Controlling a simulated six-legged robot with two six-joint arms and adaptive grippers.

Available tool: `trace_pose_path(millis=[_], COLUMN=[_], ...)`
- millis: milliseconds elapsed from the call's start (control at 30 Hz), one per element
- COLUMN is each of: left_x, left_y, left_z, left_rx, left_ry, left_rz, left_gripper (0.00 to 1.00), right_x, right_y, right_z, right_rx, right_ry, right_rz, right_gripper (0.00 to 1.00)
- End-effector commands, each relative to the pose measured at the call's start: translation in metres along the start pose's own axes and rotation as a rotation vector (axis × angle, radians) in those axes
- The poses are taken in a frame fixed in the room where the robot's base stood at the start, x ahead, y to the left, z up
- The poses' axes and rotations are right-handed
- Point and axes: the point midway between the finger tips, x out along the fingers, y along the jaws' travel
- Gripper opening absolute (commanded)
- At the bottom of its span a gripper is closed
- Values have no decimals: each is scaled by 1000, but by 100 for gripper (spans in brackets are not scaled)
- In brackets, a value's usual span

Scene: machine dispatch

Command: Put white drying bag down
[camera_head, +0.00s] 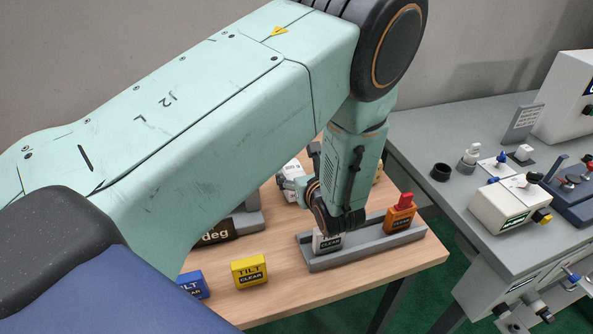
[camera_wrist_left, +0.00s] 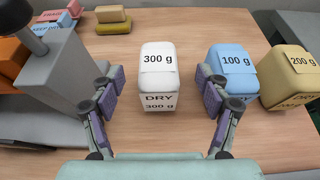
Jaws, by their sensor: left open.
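The white drying bag (camera_wrist_left: 158,75), marked "300 g" and "DRY", stands upright on the wooden table in the left wrist view. My left gripper (camera_wrist_left: 160,100) is open, with one finger on each side of the bag and gaps between the fingers and the bag. In the head view the white bag (camera_head: 291,168) shows partly behind my left gripper (camera_head: 290,184), and my arm hides much of that area. My right gripper is not in view.
A blue "100 g" bag (camera_wrist_left: 232,65) stands close to the right finger, with a yellow "200 g" bag (camera_wrist_left: 290,78) beyond it. A grey rack (camera_head: 365,248) holds an orange block (camera_head: 400,216). Yellow (camera_head: 249,272) and blue (camera_head: 190,285) "TILT CLEAR" blocks lie in front.

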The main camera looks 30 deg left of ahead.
Motion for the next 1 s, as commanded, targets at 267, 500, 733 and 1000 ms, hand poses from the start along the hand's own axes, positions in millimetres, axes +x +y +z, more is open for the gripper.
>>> trace_pose_path(millis=[267,500,733,1000], left_x=[7,24,48,81], left_y=[7,8,6,3], left_z=[0,3,6,5], left_rx=[-7,-8,-7,-6], left_ry=[-2,3,1,1], left_rz=[10,13,14,12], left_gripper=[79,79,79,79], right_x=[24,22,17,13], right_y=[0,0,0,0], right_z=[0,0,0,0], right_rx=[0,0,0,0], right_ry=[0,0,0,0], right_rz=[0,0,0,0], right_gripper=[40,40,40,40])
